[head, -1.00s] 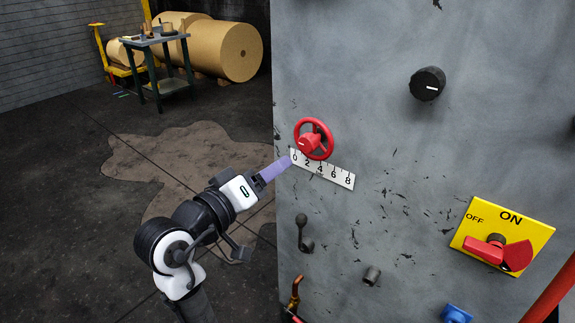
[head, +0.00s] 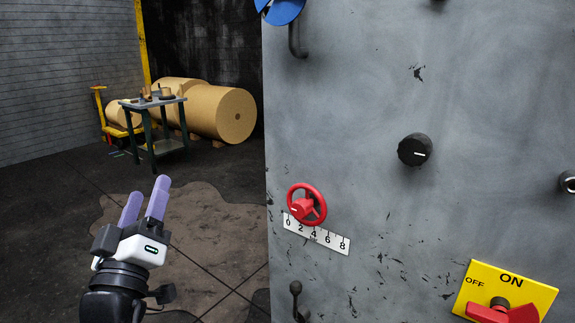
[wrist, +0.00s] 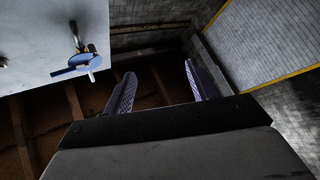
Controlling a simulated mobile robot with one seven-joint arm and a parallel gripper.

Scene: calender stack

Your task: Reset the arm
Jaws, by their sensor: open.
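My gripper (head: 146,203) is at the lower left in the head view, its two purple fingers pointing up and apart with nothing between them. In the wrist view the open fingers (wrist: 158,90) also show empty, with the ceiling beyond. The gripper stands clear to the left of the grey panel (head: 345,110) and touches nothing. The red handwheel (head: 308,204) on the panel is to its right, above a white 0 to 8 scale (head: 316,234).
The panel also bears a black knob (head: 414,149), a blue wheel (head: 285,10) at the top and a yellow ON/OFF plate (head: 540,294) with a red handle. A work table (head: 153,103) and large brown rolls (head: 222,113) stand far back. The floor on the left is open.

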